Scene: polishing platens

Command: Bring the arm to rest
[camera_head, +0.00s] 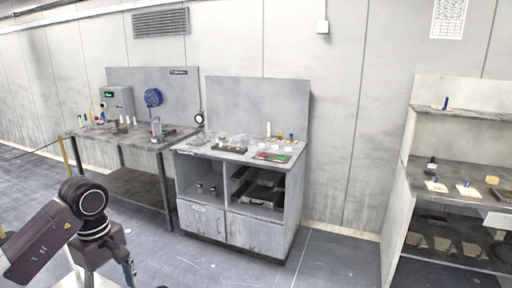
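My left arm, dark purple with a round black joint, comes in at the lower left and bends down toward the bottom edge. A small dark part at its end (128,270) may belong to my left gripper; fingertips do not show clearly and I cannot tell whether it is open or shut. Nothing held can be made out. My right arm and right gripper are not in view.
A grey cabinet bench (186,149) with small items stands mid-room. A workbench (142,145) with instruments is behind it to the left. A shelving unit (396,205) stands at the right. The floor (335,262) between cabinet and shelves is clear.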

